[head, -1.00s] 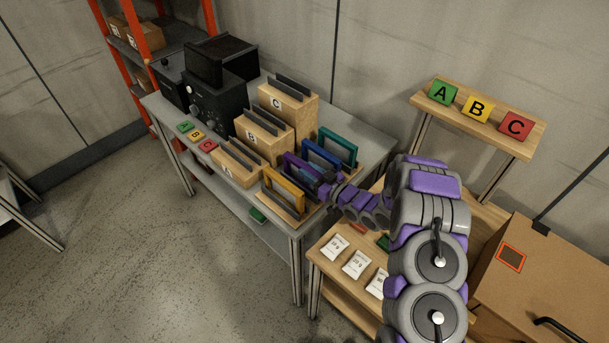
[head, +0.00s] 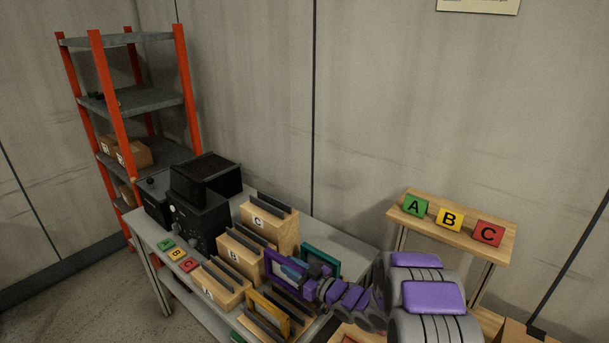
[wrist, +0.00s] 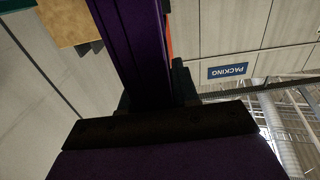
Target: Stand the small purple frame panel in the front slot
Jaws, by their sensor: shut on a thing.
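The purple frame panel (head: 268,272) is upright in the head view, above the rack between the yellow frame (head: 267,318) and the teal frame (head: 333,262). My gripper (head: 312,288) is shut on its right side. In the wrist view a purple bar of the panel (wrist: 128,45) runs up from between my dark fingers (wrist: 165,92). Three wooden slot blocks stand left of the panel: block A (head: 208,290) nearest, block B (head: 228,255) in the middle, block C (head: 285,235) farthest. Each has dark upright rails on top. The panel's lower edge is partly hidden.
Black equipment (head: 200,220) stands at the table's left back. Green, yellow and red tiles (head: 177,254) lie on the grey table. A wooden shelf (head: 500,250) with A, B, C signs stands right.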

